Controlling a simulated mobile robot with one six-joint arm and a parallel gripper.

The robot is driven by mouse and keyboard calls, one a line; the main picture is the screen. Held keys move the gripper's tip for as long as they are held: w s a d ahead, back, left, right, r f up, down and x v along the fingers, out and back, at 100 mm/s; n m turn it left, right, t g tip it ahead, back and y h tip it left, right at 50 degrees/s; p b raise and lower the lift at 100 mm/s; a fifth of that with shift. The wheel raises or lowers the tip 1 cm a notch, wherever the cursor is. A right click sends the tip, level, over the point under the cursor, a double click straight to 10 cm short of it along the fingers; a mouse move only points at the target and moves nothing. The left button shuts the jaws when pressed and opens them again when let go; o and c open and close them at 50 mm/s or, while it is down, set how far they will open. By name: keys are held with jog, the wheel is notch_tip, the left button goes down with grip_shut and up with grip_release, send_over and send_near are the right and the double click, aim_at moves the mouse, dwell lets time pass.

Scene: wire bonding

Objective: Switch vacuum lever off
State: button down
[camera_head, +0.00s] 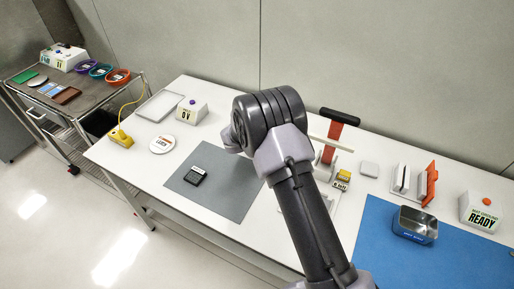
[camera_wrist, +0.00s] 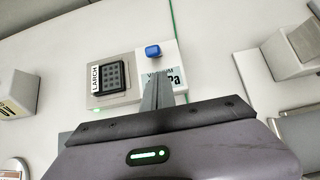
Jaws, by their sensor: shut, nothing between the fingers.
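In the wrist view, a blue knob (camera_wrist: 153,51), which looks like the vacuum lever's cap, stands on a pale fixture beside a label (camera_wrist: 176,78) partly reading "VACUUM" and "Pa". To its left is a black gridded square (camera_wrist: 110,77) next to the name "LARCH" on the same fixture. My gripper (camera_wrist: 157,76) is shut and empty. Its fingertips point at the fixture just below the blue knob in the picture and cover part of the label. I cannot tell whether they touch the knob. In the head view my arm hides the gripper and the lever.
On the white table, a grey mat (camera_head: 217,203) holds a small black tray (camera_head: 195,176). A red upright with a black handle (camera_head: 340,116) stands behind my arm. A metal bin (camera_head: 415,225) sits on a blue mat (camera_head: 390,262), with a "READY" box (camera_head: 481,211) at right.

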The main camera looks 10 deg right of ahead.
jog(key=shift+w+d+r, duration=0.5)
jog(key=shift+w+r, duration=0.05)
jog(key=shift+w, duration=0.1)
jog(key=shift+r, duration=0.1)
